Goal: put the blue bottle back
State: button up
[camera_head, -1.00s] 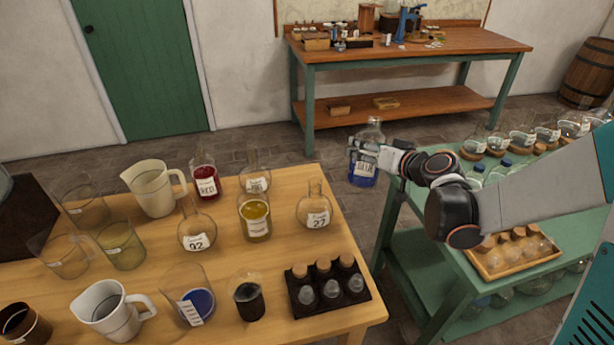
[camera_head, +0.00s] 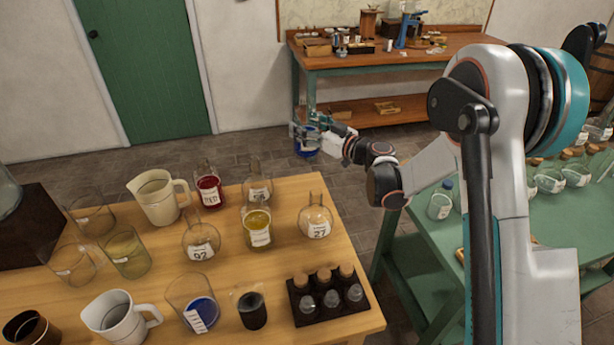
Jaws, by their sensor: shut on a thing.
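The blue bottle (camera_head: 306,149) is a clear bottle with blue liquid in its lower part. It is in the air above the floor, just beyond the far right corner of the wooden table (camera_head: 342,255). My gripper (camera_head: 306,133) is shut on it and covers much of its upper part. The bottle looks about upright. A red-filled bottle (camera_head: 209,188) and a yellow-filled one (camera_head: 258,230) with labels stand on the wooden table.
Flasks, a cream jug (camera_head: 160,198), a white jug (camera_head: 115,317) and a dark rack of corked bottles (camera_head: 330,308) crowd the wooden table. A green table (camera_head: 562,215) with bottles stands at right. A workbench (camera_head: 440,55) is behind.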

notch_tip(320, 180, down, 16)
jog(key=b, duration=0.5)
jog(key=shift+r, duration=0.25)
jog(key=o, duration=1.7)
jog(key=shift+s+d, duration=0.1)
jog(key=shift+d, duration=0.15)
jog(key=p+v, duration=0.2)
jog(key=v, duration=0.9)
jog(key=shift+s+d+p, duration=0.2)
jog(key=shift+s+p, duration=0.05)
jog(key=shift+p, duration=0.15)
